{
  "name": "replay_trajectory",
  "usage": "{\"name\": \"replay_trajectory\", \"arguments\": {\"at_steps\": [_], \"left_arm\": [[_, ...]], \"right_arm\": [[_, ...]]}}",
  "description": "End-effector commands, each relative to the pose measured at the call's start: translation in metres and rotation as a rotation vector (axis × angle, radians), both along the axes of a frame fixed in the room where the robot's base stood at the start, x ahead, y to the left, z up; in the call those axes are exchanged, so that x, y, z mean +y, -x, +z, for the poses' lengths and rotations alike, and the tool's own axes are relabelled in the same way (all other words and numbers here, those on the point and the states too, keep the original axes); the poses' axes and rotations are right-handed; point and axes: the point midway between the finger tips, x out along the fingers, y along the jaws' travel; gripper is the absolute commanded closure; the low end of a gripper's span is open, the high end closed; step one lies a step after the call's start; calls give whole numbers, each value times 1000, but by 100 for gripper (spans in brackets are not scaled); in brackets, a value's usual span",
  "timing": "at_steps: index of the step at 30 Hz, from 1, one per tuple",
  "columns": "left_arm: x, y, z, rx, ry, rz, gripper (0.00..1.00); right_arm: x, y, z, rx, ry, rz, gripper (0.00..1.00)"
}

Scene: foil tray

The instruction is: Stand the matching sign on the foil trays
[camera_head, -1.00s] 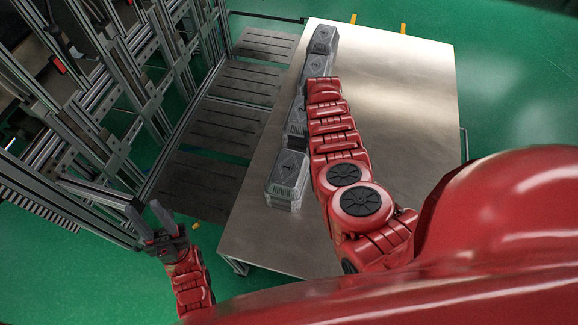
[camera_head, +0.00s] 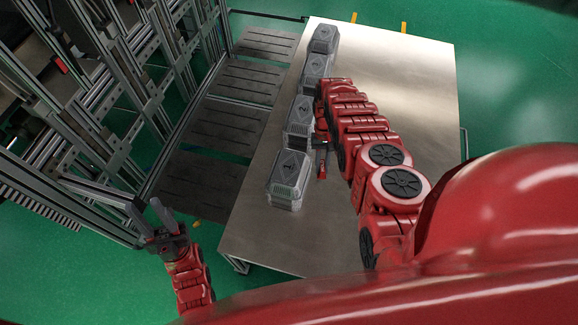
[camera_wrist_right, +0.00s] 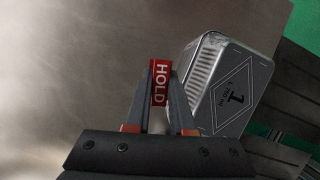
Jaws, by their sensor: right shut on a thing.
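Several grey foil trays with dark lids stand in a row along the left part of the table; the nearest tray (camera_head: 289,178) and the second one (camera_head: 300,117) show diamond marks on their lids. My right gripper (camera_wrist_right: 159,100) is shut on a red sign (camera_wrist_right: 160,82) reading HOLD. In the head view my right gripper (camera_head: 321,160) is just right of the two nearer trays. My left gripper (camera_head: 150,212) is open and empty, off the table's left side.
The metal table (camera_head: 395,90) is bare to the right of my right arm and at its front left. A metal frame rack (camera_head: 120,110) stands on the left, with dark slatted panels (camera_head: 215,125) between it and the table. The floor is green.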

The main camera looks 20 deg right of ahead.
Motion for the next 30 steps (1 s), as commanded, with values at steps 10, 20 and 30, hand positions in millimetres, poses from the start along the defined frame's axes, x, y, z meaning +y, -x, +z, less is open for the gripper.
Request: {"name": "replay_trajectory", "arguments": {"at_steps": [10,20,30], "left_arm": [[0,0,2,0,0,0,63],[0,0,4,0,0,0,63],[0,0,6,0,0,0,63]], "right_arm": [[0,1,-6,-3,2,-31,100],[3,8,-14,4,1,-80,100],[4,12,-20,3,-1,-132,100]]}}
